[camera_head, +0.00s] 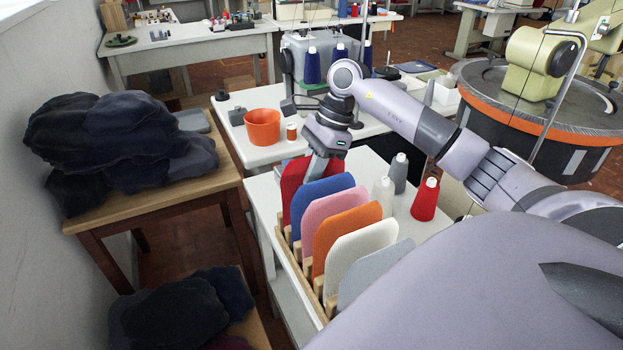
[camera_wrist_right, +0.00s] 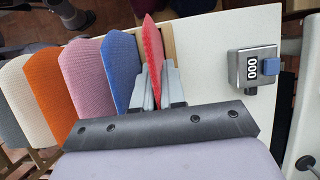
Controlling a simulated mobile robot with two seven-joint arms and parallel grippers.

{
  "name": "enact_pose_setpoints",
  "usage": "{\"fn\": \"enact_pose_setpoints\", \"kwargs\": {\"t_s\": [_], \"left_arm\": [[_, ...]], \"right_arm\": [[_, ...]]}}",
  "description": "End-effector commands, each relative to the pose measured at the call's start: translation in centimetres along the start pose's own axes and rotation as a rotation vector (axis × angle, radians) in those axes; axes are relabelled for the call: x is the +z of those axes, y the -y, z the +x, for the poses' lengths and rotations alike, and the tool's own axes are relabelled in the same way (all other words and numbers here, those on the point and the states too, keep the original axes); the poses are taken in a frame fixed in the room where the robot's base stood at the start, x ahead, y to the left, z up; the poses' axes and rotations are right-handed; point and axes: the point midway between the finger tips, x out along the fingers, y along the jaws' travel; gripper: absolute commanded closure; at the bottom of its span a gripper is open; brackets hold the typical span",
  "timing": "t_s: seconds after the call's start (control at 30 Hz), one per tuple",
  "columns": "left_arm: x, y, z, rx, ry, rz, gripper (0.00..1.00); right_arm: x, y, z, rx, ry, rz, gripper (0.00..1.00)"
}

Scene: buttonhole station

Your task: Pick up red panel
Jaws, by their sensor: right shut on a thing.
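The red panel (camera_head: 290,182) stands upright at the far end of the wooden rack (camera_head: 318,298), behind the blue panel (camera_head: 318,193). In the right wrist view the red panel (camera_wrist_right: 152,42) is seen edge-on. My right gripper (camera_head: 318,172) comes down on it from above and is shut on it, with one finger on each face in the wrist view (camera_wrist_right: 160,82). The panel's lower part is hidden by the blue panel and the fingers. My left gripper is in neither view.
Pink (camera_head: 325,215), orange (camera_head: 340,235), white (camera_head: 360,255) and grey (camera_head: 378,270) panels stand close beside the blue one. Thread cones, including a red one (camera_head: 425,202), stand to the right. An orange bucket (camera_head: 262,127) is behind. A counter box (camera_wrist_right: 252,70) sits on the white table.

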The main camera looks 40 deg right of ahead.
Motion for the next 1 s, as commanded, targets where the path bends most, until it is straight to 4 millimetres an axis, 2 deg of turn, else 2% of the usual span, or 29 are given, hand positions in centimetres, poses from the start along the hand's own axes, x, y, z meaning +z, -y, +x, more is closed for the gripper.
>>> {"fn": "enact_pose_setpoints", "kwargs": {"t_s": [0.7, 0.83, 1.0], "left_arm": [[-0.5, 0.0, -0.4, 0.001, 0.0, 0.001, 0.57], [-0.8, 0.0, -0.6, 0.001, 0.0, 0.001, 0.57], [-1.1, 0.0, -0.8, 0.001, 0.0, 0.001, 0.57]], "right_arm": [[5.4, 0.0, -12.9, -0.004, 0.002, -0.002, 1.0], [6.1, 0.0, -14.6, -0.002, 0.0, -0.001, 1.0], [6.6, 0.0, -15.9, -0.002, 0.0, 0.0, 1.0]]}}
